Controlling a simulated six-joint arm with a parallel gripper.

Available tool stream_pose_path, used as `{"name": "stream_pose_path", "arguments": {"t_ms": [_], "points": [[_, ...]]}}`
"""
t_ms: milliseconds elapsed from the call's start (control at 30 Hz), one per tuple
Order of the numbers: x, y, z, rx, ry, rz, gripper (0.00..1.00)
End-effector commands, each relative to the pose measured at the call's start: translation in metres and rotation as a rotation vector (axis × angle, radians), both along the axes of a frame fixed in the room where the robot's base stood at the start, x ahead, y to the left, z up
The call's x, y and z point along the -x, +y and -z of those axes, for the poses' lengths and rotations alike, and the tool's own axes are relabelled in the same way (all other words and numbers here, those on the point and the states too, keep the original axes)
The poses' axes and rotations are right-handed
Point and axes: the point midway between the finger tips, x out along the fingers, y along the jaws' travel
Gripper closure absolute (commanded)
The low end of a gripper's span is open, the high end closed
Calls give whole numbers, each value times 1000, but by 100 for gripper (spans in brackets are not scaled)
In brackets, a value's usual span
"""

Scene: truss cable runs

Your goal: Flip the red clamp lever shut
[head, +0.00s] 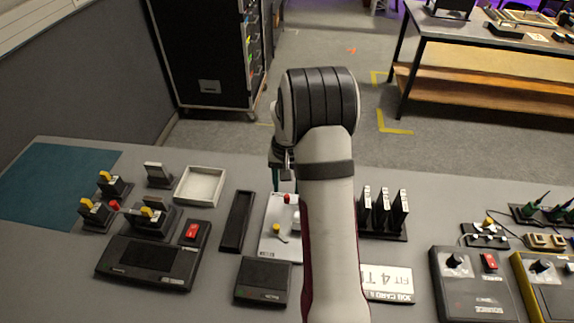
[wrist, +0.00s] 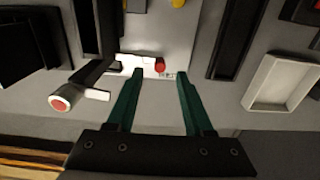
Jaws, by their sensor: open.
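A small red piece (wrist: 159,65), which looks like the clamp lever, stands at the edge of a white board (wrist: 165,30). In the head view the red piece (head: 286,198) shows just left of my arm. I cannot tell its lever angle. My gripper (wrist: 160,74) is open and empty. In the wrist view its two green fingertips stand apart, one on each side of the red piece. Contact with it cannot be told. In the head view my arm hides part of the board and most of my gripper.
A black post with a red-and-white round end (wrist: 60,103) stands left of the fingers in the wrist view. A yellow knob (head: 276,228) is on the board. Left of it lie a long black tray (head: 236,221) and a white tray (head: 200,186). Upright black cards (head: 382,209) stand right.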

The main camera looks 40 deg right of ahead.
Motion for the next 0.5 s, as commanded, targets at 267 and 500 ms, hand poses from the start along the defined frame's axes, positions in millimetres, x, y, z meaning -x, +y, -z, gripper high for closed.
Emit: {"name": "stream_pose_path", "arguments": {"t_ms": [267,500], "points": [[0,-1,-83,4,-5,1,48],[0,-1,-119,0,-1,1,48]]}}
